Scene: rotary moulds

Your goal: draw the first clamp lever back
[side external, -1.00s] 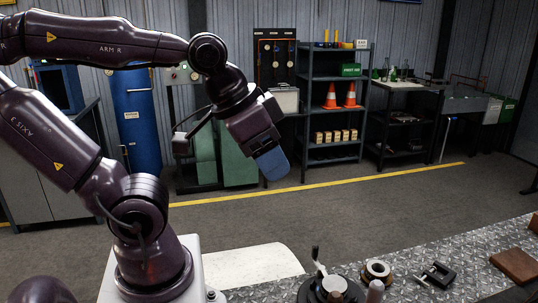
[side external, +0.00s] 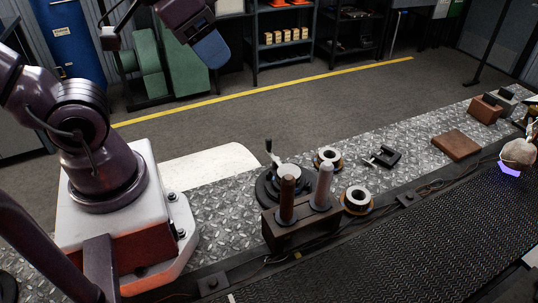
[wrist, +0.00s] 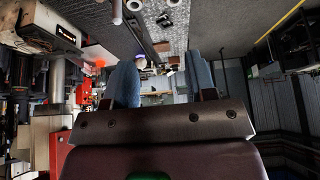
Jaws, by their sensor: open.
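A lever with a dark grip (side external: 269,147) stands up from the rim of a round black mould base (side external: 268,197) on the tread-plate bench. I cannot tell for sure that it is the first clamp lever; the posts in front partly hide the base. My gripper (side external: 212,50) is high at the top of the side view, up and left of the mould and well apart from it. In the wrist view, my gripper (wrist: 161,78) shows two blue fingers spread apart with nothing between them.
A dark block (side external: 300,232) with a brown post and a pale post stands before the mould base. Two ringed parts (side external: 357,200) and a small black clamp (side external: 384,157) lie to its right. A brown plate (side external: 456,145) lies farther right. A dark belt (side external: 400,255) runs along the front.

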